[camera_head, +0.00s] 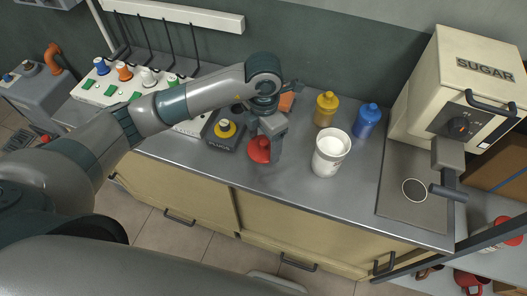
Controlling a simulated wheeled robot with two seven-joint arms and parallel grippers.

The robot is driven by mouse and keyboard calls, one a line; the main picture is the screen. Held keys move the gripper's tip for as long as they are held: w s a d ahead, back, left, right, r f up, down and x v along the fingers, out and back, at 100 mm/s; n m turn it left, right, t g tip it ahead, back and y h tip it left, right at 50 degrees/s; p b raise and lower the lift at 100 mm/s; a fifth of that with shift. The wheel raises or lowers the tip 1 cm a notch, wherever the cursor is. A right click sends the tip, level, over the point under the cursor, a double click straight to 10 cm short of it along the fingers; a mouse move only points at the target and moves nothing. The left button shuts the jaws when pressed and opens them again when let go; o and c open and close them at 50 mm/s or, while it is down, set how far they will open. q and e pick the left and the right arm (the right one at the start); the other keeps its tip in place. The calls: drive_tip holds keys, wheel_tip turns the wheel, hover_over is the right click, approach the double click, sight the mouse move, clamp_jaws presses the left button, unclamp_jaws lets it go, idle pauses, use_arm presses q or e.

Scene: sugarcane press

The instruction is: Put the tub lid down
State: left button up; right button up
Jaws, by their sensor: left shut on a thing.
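A white tub (329,157) stands upright and open on the steel counter, with pale contents showing at its top. My left gripper (268,148) is to the left of the tub, low over the counter. It is shut on a red round lid (258,150), which is partly hidden by the fingers. I cannot tell whether the lid touches the counter. My right gripper is not in view.
A yellow bottle (326,108) and a blue bottle (366,121) stand behind the tub. The sugar machine (465,85) is at the right. Counter (290,185) in front is clear.

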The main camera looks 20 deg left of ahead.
sight(264, 153)
use_arm(q)
drive_tip(key=shift+f, duration=1)
drive_tip(key=shift+f+p, duration=0.7)
drive_tip(key=shift+f, duration=1.2)
drive_tip(key=shift+f, duration=0.1)
drive_tip(key=shift+f, duration=0.1)
drive_tip(key=o, duration=1)
